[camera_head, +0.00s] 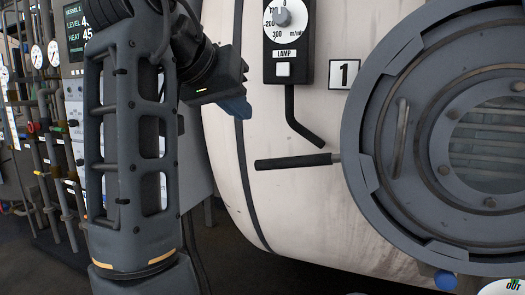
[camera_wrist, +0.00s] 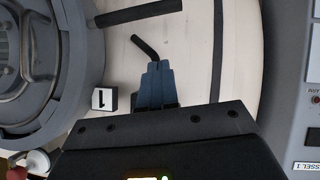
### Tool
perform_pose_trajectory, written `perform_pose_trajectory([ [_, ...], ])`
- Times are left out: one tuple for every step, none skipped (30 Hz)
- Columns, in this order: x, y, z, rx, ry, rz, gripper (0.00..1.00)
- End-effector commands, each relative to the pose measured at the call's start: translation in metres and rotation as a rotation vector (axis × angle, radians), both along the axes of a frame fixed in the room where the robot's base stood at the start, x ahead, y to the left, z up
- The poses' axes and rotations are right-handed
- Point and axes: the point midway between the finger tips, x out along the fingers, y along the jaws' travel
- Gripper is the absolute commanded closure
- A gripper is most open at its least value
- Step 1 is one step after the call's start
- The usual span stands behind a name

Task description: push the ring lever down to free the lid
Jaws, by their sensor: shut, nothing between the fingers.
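The ring lever (camera_head: 293,161) is a black-gripped bar that sticks out to the left, nearly level, from the grey locking ring (camera_head: 366,190) around the round lid (camera_head: 425,150). In the wrist view the lever (camera_wrist: 138,13) shows at the top, joined to the ring at the left. My gripper (camera_head: 236,108) is up and to the left of the lever, apart from it, in front of the pale vessel. Its blue fingers are together and empty; they also show in the wrist view (camera_wrist: 156,82). The lid's right side is cut off by the picture edge.
A black lamp control box (camera_head: 289,45) with a dial and a bent black rod (camera_head: 300,115) is above the lever. A plate marked 1 (camera_head: 344,74) sits beside the ring. Pipes and gauges (camera_head: 45,120) stand at the left. The vessel wall below the lever is clear.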

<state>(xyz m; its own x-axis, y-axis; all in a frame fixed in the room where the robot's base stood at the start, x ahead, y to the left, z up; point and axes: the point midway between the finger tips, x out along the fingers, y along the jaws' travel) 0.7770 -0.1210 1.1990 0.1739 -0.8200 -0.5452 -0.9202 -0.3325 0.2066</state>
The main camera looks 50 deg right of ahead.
Motion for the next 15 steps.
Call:
perform_pose_trajectory([
  [0.0, 0.0, 0.0, -0.001, 0.0, 0.001, 1.0],
  [0.0, 0.0, 0.0, -0.001, 0.0, 0.001, 1.0],
  [0.0, 0.0, 0.0, -0.001, 0.0, 0.001, 1.0],
  [0.0, 0.0, 0.0, -0.001, 0.0, 0.001, 1.0],
  [0.0, 0.0, 0.0, -0.001, 0.0, 0.001, 1.0],
  [0.0, -0.001, -0.001, -0.001, 0.0, 0.001, 1.0],
  [0.001, -0.002, -0.002, -0.001, 0.001, 0.001, 1.0],
  [0.001, -0.003, -0.003, -0.001, 0.001, 0.001, 1.0],
  [0.001, -0.006, -0.004, -0.002, 0.002, 0.0, 1.0],
  [0.002, -0.008, -0.006, -0.002, 0.002, 0.0, 1.0],
  [0.002, -0.011, -0.008, -0.002, 0.002, 0.0, 1.0],
  [0.003, -0.015, -0.011, -0.001, 0.003, -0.001, 1.0],
  [0.004, -0.019, -0.014, -0.001, 0.003, 0.0, 1.0],
  [0.005, -0.024, -0.017, -0.001, 0.003, -0.001, 1.0],
  [0.006, -0.031, -0.021, -0.002, 0.004, -0.002, 1.0],
])
